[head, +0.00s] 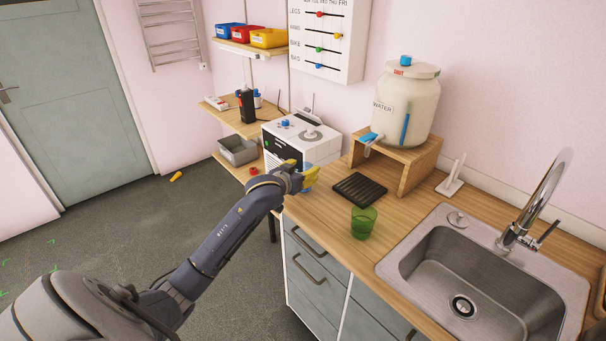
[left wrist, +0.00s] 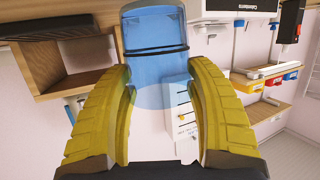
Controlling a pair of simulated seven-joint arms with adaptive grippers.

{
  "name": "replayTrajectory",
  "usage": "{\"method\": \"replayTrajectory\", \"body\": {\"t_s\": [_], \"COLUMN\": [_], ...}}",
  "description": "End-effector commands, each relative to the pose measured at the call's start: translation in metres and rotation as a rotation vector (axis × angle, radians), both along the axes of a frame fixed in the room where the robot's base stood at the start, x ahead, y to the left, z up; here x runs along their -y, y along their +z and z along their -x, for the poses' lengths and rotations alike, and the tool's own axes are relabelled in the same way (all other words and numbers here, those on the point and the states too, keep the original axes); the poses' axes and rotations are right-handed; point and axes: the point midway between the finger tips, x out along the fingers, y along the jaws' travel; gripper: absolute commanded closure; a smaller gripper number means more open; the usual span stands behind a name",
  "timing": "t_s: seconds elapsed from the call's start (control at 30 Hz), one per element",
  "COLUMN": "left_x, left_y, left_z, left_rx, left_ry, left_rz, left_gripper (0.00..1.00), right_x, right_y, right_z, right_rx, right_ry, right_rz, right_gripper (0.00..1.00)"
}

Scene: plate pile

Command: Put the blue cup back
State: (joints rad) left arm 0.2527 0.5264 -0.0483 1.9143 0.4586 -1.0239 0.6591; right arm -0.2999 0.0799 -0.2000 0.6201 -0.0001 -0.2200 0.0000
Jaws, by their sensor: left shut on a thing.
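My left gripper (head: 302,170) has yellow fingers and is at the left end of the wooden counter, in front of the white machine. In the left wrist view the fingers (left wrist: 160,78) are shut on a translucent blue cup (left wrist: 156,42), one on each side of it. In the head view the cup is mostly hidden behind the fingers. A green cup (head: 363,223) stands upright on the counter, near its front edge. A black ribbed rack (head: 360,188) lies behind it, with nothing on it. My right gripper is not in view.
A water jar (head: 413,105) with a tap stands on a wooden stand (head: 418,160). A steel sink (head: 440,262) with a tall faucet is at the right. The white machine (head: 300,140) is beyond the gripper. Wall shelves hold colored bins (head: 268,38). Counter between rack and sink is clear.

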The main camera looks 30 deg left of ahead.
Motion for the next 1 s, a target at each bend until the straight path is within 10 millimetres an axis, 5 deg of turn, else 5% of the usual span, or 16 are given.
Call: {"method": "replayTrajectory", "body": {"t_s": [0.63, 0.67, 0.83, 1.0], "left_x": [0.000, 0.000, 0.000, 0.000], "left_y": [-0.016, -0.016, -0.016, -0.016], "left_z": [0.000, 0.000, 0.000, 0.000], "left_rx": [0.001, 0.000, 0.000, 0.001], "left_ry": [0.000, 0.000, 0.000, 0.000], "left_rz": [0.000, 0.000, 0.000, -0.001], "left_gripper": [0.82, 0.39, 0.19, 0.18], "right_x": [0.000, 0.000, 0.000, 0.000], "right_y": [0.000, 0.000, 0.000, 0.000], "right_z": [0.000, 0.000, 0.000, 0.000], "right_rx": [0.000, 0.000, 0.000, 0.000], "right_ry": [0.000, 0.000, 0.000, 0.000], "right_rz": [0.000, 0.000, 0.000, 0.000], "right_gripper": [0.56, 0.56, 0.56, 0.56]}}
